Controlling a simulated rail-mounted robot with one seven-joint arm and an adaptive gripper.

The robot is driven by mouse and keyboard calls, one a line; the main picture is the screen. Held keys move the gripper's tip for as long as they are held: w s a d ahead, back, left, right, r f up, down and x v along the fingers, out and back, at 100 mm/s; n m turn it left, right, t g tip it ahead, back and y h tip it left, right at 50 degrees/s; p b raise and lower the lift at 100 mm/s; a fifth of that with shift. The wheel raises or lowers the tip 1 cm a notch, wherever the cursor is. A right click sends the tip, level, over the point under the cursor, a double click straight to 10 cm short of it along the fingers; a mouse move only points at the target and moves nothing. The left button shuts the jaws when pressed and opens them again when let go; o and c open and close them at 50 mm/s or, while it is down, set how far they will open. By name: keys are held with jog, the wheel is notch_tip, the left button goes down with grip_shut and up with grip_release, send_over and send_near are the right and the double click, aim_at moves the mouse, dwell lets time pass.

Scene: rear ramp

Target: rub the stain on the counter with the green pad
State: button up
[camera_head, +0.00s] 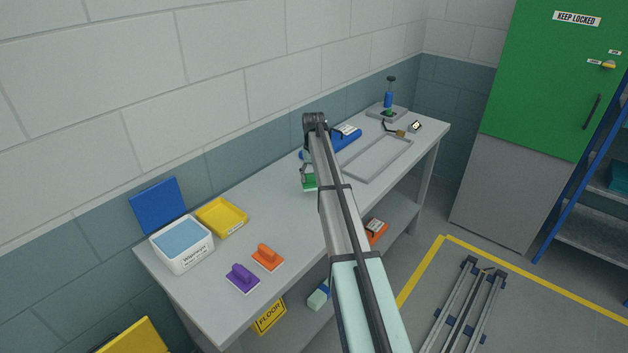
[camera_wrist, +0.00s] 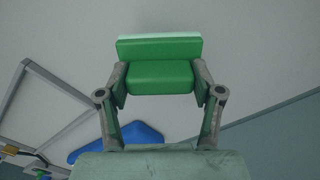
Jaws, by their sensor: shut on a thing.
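The green pad (camera_wrist: 158,48) has a green grip block and a pale face. My gripper (camera_wrist: 160,88) is shut on its grip, one finger on each side. In the head view the green pad (camera_head: 309,182) shows just left of my arm, over the middle of the counter (camera_head: 278,205). I cannot tell whether its face touches the surface. I see no stain on the bare parts of the counter; my arm hides part of the top.
An orange-handled pad (camera_head: 267,257), a purple-handled pad (camera_head: 241,278), a yellow tray (camera_head: 222,217) and a white tub (camera_head: 182,247) stand at the near left. A grey frame (camera_head: 352,178), a blue object (camera_head: 347,139) and a small stand (camera_head: 388,110) lie toward the far end.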

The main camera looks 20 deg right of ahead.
jog(key=shift+r+p, duration=0.55)
jog(key=shift+r, duration=1.15)
jog(key=shift+a, duration=0.15)
